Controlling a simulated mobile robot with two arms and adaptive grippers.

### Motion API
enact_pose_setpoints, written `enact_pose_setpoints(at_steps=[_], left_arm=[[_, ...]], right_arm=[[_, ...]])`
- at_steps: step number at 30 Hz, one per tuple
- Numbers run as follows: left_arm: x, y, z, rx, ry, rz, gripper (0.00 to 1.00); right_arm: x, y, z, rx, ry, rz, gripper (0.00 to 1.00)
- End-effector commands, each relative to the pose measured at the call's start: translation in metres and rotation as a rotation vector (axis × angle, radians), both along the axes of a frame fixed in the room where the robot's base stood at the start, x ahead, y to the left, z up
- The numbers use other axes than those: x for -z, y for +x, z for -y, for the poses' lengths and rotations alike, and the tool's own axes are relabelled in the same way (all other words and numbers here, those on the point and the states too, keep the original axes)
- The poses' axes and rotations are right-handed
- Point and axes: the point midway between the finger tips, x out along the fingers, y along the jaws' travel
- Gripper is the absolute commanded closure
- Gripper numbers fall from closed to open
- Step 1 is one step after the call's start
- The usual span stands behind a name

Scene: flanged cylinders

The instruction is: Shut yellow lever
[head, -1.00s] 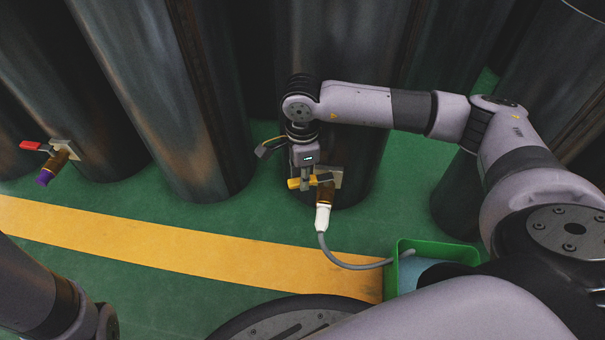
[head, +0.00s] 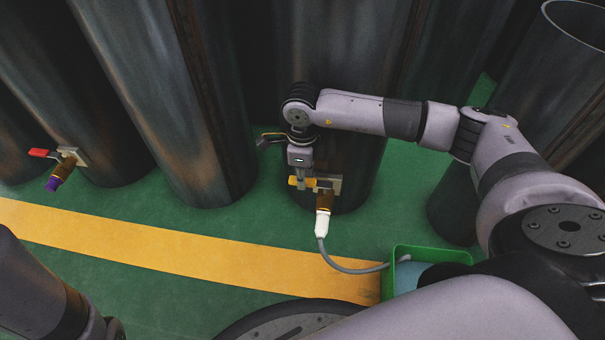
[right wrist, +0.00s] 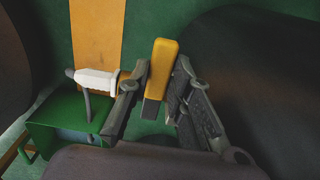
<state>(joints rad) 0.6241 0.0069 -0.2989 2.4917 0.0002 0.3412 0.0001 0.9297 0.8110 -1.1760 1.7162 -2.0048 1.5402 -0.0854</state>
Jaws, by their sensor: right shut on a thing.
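The yellow lever (head: 296,183) is on a brass valve (head: 325,201) low on the front of a dark cylinder. It lies roughly sideways, pointing left from the valve. My right gripper (head: 303,181) comes down from above and is shut on the lever. In the right wrist view the yellow lever (right wrist: 162,60) stands between the two fingers of the right gripper (right wrist: 161,74). The fingers hide part of the lever and its joint to the valve. My left arm shows at the lower left, but its gripper is out of view.
A white connector (head: 322,224) on the valve leads by a grey hose (head: 345,267) to a green bin (head: 440,256). Another valve with a red lever (head: 40,153) is at the far left. A yellow floor stripe (head: 160,245) crosses the green floor.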

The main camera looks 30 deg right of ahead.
Motion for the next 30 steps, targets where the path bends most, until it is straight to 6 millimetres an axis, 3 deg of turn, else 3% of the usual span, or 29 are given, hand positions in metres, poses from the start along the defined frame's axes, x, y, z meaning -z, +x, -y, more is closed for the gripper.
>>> enact_pose_setpoints(at_steps=[4,5,13,23,30], left_arm=[[0.000,-0.001,0.000,0.000,0.000,0.002,0.60],[0.000,-0.001,0.000,0.000,0.000,0.002,0.60],[0.000,-0.001,0.001,0.001,0.002,0.002,0.60],[0.000,-0.003,0.000,0.001,-0.001,0.010,0.60],[0.000,-0.002,0.000,0.001,0.000,0.007,0.60]], right_arm=[[0.000,0.001,0.001,0.007,0.000,0.002,1.00],[0.000,0.001,0.001,0.006,0.000,0.002,0.79],[0.000,0.001,0.001,0.003,0.000,0.001,0.61],[-0.002,0.001,0.000,0.001,0.000,0.001,0.60],[-0.034,0.001,0.000,0.000,0.001,0.006,0.60]])
